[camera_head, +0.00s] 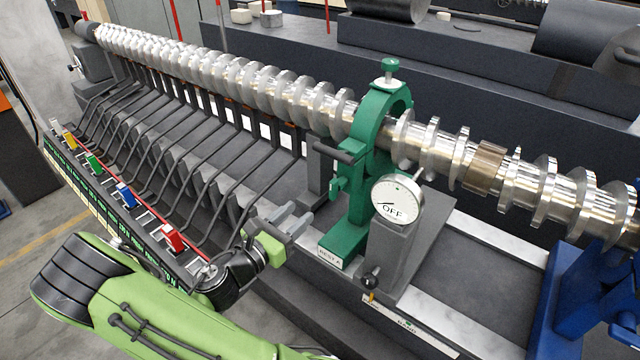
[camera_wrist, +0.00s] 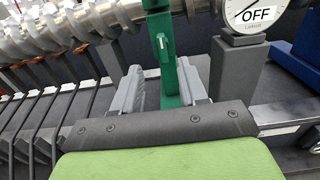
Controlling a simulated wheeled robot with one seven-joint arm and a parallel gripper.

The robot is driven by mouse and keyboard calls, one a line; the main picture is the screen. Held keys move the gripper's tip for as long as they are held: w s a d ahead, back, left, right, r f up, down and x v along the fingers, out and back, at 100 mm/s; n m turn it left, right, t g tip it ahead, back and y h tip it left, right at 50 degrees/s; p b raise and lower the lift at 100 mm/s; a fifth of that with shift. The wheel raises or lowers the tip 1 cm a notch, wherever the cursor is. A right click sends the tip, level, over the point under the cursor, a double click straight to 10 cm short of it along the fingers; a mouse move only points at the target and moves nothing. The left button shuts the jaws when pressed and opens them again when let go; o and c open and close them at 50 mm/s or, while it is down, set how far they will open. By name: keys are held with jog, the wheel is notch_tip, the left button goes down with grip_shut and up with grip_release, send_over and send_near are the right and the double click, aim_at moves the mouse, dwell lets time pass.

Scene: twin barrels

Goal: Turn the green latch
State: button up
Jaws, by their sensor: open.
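A green steady rest (camera_head: 362,150), labelled REST A, stands around the long metal screw. A small green latch (camera_head: 339,187) sticks out from its left side, below a dark handle; in the wrist view the latch (camera_wrist: 163,47) stands upright on the green post, with a pale mark on it. My gripper (camera_head: 294,219) is to the left of and below the latch, apart from it. Its two grey fingers are open and empty, pointing towards the rest. In the wrist view, the green post shows between the fingers of my gripper (camera_wrist: 160,90).
A round dial (camera_head: 397,200) reading OFF stands on a grey post right of the rest. A dark handle (camera_head: 338,150) juts left above the latch. Several dark bent rods and a rail with coloured blocks, including a green one (camera_head: 94,164), lie left. A blue stand (camera_head: 572,300) is right.

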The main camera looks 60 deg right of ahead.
aim_at(331, 185)
jog(key=d, duration=0.4)
jog(key=s+d, duration=0.1)
jog(key=d, duration=0.4)
jog(key=s+d+p, duration=0.1)
jog(key=d, duration=0.4)
jog(key=shift+s, duration=0.2)
grip_shut()
